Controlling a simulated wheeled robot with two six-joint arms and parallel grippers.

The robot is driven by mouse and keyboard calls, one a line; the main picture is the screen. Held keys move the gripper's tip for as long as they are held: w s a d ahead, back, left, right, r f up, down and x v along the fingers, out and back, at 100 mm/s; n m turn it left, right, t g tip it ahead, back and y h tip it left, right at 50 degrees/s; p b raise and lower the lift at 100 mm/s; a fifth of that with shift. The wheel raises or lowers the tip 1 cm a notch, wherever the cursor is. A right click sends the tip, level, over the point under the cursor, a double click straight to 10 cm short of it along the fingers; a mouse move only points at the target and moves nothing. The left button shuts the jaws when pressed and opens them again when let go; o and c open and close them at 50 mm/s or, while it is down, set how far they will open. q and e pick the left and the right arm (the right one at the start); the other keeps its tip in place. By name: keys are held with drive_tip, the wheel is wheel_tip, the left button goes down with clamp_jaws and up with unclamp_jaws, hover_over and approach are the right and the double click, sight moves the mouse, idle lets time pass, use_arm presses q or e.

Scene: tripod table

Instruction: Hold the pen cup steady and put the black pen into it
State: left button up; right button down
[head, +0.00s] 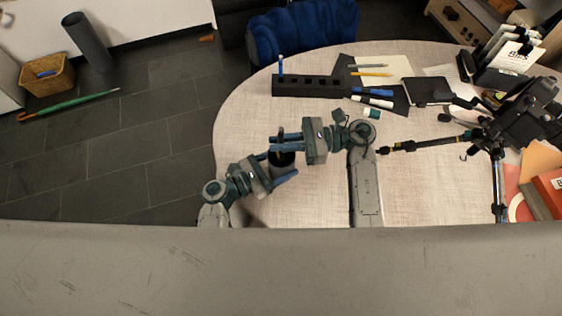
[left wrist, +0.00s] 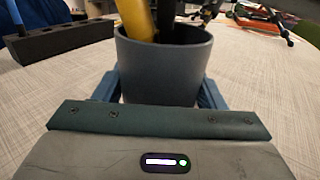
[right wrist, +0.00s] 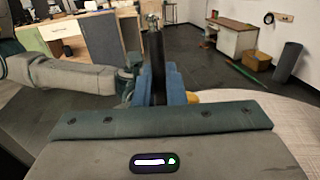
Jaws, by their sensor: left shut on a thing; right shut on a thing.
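The dark blue-grey pen cup (head: 284,161) stands on the table near its front left edge. It fills the upper middle of the left wrist view (left wrist: 160,70), with a thick yellow item (left wrist: 136,20) leaning inside. My left gripper (head: 281,164) is shut around the cup, one finger on each side. My right gripper (head: 274,144) is shut on the black pen (right wrist: 157,62), which stands nearly upright with its silver end up. In the left wrist view the pen's lower part (left wrist: 180,22) shows within the cup's mouth; its lower end is hidden by the cup wall.
A black slotted block (head: 310,87) with a blue pen stands behind the cup. Pencils, markers, paper and a dark notebook (head: 426,91) lie at the back. A black tripod (head: 490,145) stands on the right. A blue-draped chair (head: 305,28) is beyond the table.

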drive_tip(key=c, duration=1.4)
unclamp_jaws()
drive_tip(key=w+d, duration=0.1)
drive_tip(key=d, duration=1.1)
use_arm(q)
drive_tip(key=o, duration=1.2)
drive_tip(key=shift+c, duration=0.2)
drive_tip(key=v, duration=1.2)
use_arm(e)
drive_tip(key=shift+f, duration=0.1)
